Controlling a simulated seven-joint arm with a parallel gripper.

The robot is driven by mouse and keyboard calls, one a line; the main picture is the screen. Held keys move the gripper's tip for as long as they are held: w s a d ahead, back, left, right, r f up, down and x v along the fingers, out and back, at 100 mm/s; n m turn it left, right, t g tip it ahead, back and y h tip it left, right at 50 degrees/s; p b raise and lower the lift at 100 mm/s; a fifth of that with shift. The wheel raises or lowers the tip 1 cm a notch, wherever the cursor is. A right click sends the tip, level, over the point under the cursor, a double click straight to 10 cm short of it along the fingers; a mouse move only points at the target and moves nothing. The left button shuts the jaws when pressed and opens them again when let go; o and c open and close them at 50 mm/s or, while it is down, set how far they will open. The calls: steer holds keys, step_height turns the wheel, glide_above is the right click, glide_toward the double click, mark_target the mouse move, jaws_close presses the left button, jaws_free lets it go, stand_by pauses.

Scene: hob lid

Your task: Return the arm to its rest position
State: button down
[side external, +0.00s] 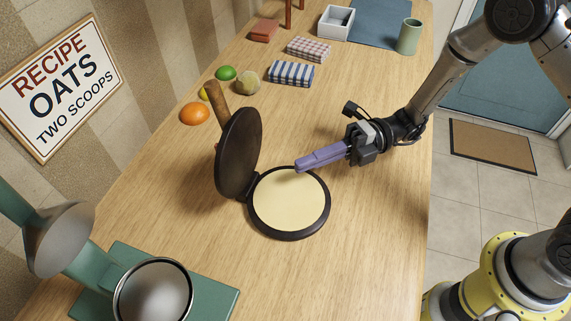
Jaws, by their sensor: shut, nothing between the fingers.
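My gripper (299,168) has purple fingers that are shut with nothing between them. Its tips are over the far edge of a round hob (290,205) with a cream disc and a dark rim; I cannot tell whether they touch it. The hob's dark round lid (238,152) stands open, nearly upright, on a hinge at the left side. The lid has a wooden handle (216,101) pointing up and away. My arm reaches in from the right.
An orange (194,113), a green fruit (226,73) and other produce lie behind the lid. Folded cloths (291,74), a white box (336,22) and a green cup (409,36) stand farther back. A green machine with a metal bowl (153,292) is at front left. The table's right front is clear.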

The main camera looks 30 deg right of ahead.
steer(key=d, duration=0.5)
steer(key=shift+d+r, duration=0.15)
steer(key=shift+d, duration=0.05)
steer(key=s+r+n+g+h, duration=0.1)
steer(key=s+r+n+g, duration=0.15)
steer(key=r+n, duration=0.6)
steer(key=s+d+r+n+h, duration=0.2)
steer(key=s+r+n+h, duration=0.15)
steer(key=s, duration=0.25)
steer(key=s+d+r+n+h, duration=0.2)
steer(key=s+d+n, duration=0.15)
steer(key=s, duration=0.25)
steer(key=s+d+f+n+t+h, duration=0.1)
steer(key=d+n+t+h, duration=0.3)
steer(key=d+n, duration=0.4)
steer(key=s+d+f+n+t+h, duration=0.2)
steer(key=d+n+h, duration=0.5)
steer(key=n, duration=0.5)
steer(key=shift+s+d+n+t, duration=0.2)
steer(key=shift+d+n+t, duration=0.15)
steer(key=shift+d+t, duration=0.7)
steer(key=shift+d+h, duration=0.2)
steer(key=shift+h, duration=0.05)
